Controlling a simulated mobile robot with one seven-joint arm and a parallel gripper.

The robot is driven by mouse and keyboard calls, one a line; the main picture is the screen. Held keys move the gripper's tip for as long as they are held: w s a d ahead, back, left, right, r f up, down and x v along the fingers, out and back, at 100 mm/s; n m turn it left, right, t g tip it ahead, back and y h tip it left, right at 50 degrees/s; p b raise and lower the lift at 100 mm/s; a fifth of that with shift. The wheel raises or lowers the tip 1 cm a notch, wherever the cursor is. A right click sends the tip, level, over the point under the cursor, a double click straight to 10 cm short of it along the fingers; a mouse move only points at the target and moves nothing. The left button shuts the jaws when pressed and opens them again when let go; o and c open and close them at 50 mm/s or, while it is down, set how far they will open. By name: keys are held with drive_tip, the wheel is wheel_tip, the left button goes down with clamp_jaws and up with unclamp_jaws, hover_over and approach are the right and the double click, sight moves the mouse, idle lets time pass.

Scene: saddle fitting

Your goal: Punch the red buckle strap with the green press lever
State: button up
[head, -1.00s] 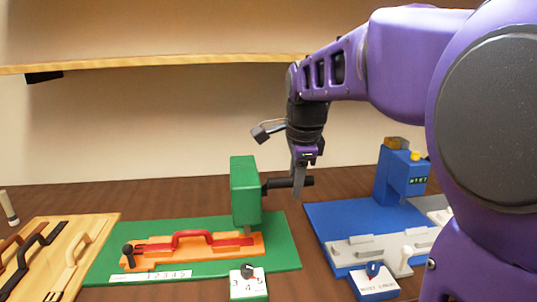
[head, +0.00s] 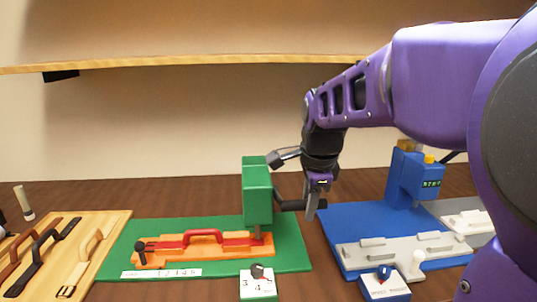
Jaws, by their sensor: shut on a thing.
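The green press (head: 257,190) stands at the back right of a green base plate (head: 285,262). Its black lever (head: 288,204) sticks out to the right and slopes down. My gripper (head: 313,204) is shut on the lever near its outer end, fingers pointing down. The red strap (head: 205,233), with a raised handle-like loop, lies on an orange carriage (head: 185,257) on the base. The strap's right end is under the press head. A short punch shows below the head; I cannot tell whether it touches the strap.
A number strip (head: 162,273) and a white-topped dial box (head: 258,285) sit at the front. A blue station (head: 415,176) with a grey fixture (head: 405,250) is to the right. A wooden board (head: 100,240) with several straps is left. A shelf (head: 200,67) runs above.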

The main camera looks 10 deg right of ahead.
wheel_tip(320, 180, down, 8)
drive_tip(key=s, duration=0.1)
drive_tip(key=shift+s+f, duration=0.2)
drive_tip(key=shift+s, duration=0.15)
idle(1.1)
idle(0.3)
drive_tip(key=shift+w+r+p, duration=0.1)
drive_tip(key=shift+r+p, duration=1)
drive_tip(key=shift+r, duration=0.55)
drive_tip(key=shift+r, duration=0.1)
